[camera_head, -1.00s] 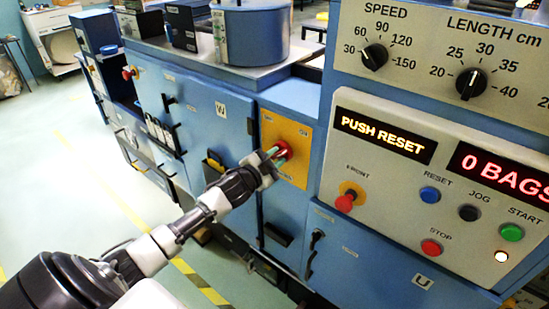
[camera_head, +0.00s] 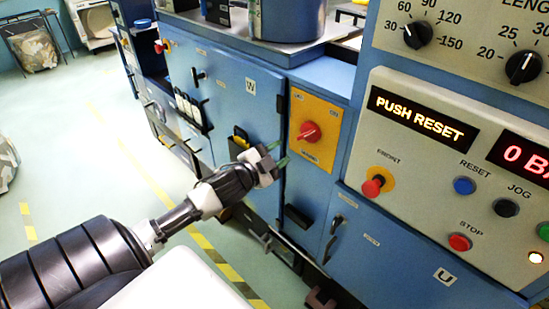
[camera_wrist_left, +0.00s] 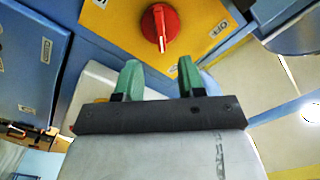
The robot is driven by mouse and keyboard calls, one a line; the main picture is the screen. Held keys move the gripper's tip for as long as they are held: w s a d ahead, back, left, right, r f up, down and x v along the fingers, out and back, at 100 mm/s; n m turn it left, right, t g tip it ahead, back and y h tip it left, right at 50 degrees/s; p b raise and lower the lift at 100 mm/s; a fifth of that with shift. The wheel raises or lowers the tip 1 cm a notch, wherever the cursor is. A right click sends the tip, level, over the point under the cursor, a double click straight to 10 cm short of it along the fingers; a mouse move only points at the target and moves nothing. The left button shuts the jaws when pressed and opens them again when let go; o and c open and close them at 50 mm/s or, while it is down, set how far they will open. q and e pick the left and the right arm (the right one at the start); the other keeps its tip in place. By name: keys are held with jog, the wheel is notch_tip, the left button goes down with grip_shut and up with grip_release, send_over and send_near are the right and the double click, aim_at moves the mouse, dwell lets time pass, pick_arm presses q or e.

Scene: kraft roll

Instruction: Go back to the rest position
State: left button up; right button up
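My left gripper (camera_head: 275,155) is in front of the blue machine cabinet, just left of and below the red rotary switch (camera_head: 309,132) on its yellow plate (camera_head: 316,112). The gripper is apart from the switch. In the left wrist view, the two green fingertips (camera_wrist_left: 157,80) are spread with nothing between them. The red switch (camera_wrist_left: 160,27) shows beyond the fingers with its white mark near vertical, and "OFF" is printed to its right. My right gripper is not in view.
The control panel (camera_head: 400,146) at the right reads "PUSH RESET". It carries a red front knob (camera_head: 373,186), a blue reset button (camera_head: 464,186) and a red stop button (camera_head: 459,242). Open green floor (camera_head: 90,150) with yellow lines lies at the left.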

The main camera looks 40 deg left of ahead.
pick_arm(q)
jog(key=shift+s, duration=0.6)
